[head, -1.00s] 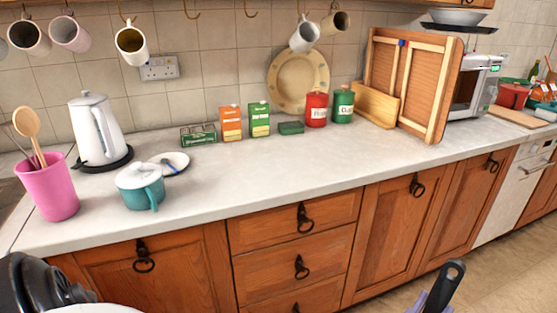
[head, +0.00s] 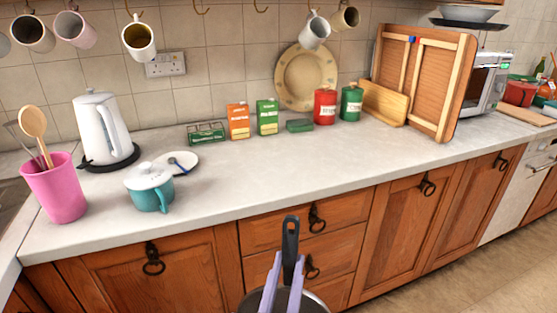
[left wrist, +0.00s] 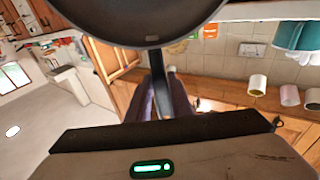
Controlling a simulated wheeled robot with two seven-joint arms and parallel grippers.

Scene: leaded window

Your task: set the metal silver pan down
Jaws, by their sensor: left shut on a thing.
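The pan shows in the head view at the bottom edge, with its black handle (head: 290,245) pointing up and part of its dark round body (head: 314,303) cut off by the frame. My left gripper (head: 283,275), with pale purple fingers, is shut on the handle. It holds the pan in the air before the drawers, in front of the worktop edge. In the left wrist view the pan (left wrist: 145,20) fills the top middle, dark with a grey rim, beyond the fingers (left wrist: 163,95). My right gripper is not in view.
The pale worktop (head: 300,165) has a clear stretch along its front and middle. A teal pot (head: 150,192), a saucer (head: 178,162), a pink utensil cup (head: 58,190) and a white kettle (head: 100,125) stand left. Boxes and canisters (head: 325,107) line the back.

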